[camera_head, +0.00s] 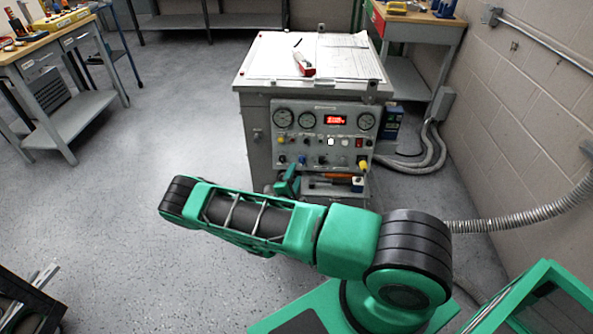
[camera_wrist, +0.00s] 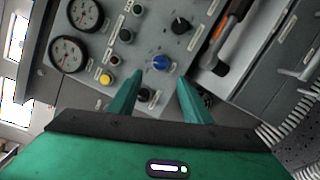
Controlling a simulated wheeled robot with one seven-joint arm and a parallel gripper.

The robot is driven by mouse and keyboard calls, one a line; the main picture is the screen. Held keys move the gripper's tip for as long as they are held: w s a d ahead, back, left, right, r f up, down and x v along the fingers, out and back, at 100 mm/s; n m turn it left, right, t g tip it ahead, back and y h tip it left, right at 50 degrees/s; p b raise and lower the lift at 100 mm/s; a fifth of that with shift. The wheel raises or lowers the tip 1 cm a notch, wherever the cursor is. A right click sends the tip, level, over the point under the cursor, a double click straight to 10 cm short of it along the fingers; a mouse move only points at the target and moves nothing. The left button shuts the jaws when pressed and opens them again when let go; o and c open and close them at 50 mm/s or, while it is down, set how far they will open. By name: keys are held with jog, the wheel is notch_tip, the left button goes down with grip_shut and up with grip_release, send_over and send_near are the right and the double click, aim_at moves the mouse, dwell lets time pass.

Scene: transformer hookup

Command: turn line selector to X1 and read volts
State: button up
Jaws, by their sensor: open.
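The test panel (camera_head: 319,146) on the front of a grey cabinet has round gauges, several knobs and a lit red digital display (camera_head: 335,120); its digits are too small to read. A blue knob (camera_wrist: 160,63) and a black pointer knob (camera_wrist: 181,25) show in the wrist view. The blue knob also shows in the head view (camera_head: 302,160). The labels are unreadable, so I cannot tell which is the line selector or where X1 is. My gripper (camera_wrist: 160,77) is open and empty, its fingertips either side of the blue knob in the picture; contact cannot be judged.
A yellow knob (camera_wrist: 105,78) and gauges (camera_wrist: 68,53) lie left in the wrist view. An orange-and-black tool (camera_wrist: 225,35) is on the right. Papers (camera_head: 330,55) lie on the cabinet top.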

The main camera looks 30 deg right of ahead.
jog(key=shift+v, duration=1.2)
jog(key=shift+d+r, duration=0.1)
jog(key=s+d+r+m+g+y, duration=0.1)
jog(key=s+d+r+m+g, duration=0.35)
jog(key=r, duration=0.25)
jog(key=s+d+r+m+g, duration=0.3)
jog(key=s+r+m+g, duration=0.15)
jog(key=r+m, duration=0.2)
jog(key=s+d+r+m+g+y, duration=0.1)
jog(key=s+d+r+m+g, duration=0.3)
jog(key=r, duration=0.4)
jog(key=s+a+r+m+y, duration=0.1)
jog(key=s+a+r+y, duration=0.2)
jog(key=s+r, duration=0.3)
jog(key=s+a+r+m+y, duration=0.2)
jog(key=s+a+r, duration=0.3)
jog(key=s, duration=0.7)
jog(key=s+a+r+m+t+y, duration=0.1)
jog(key=s+a+r+y, duration=0.3)
jog(key=s+r, duration=0.3)
jog(key=shift+s+m+y, duration=0.4)
jog(key=shift+s+y, duration=0.1)
jog(key=shift+s, duration=0.45)
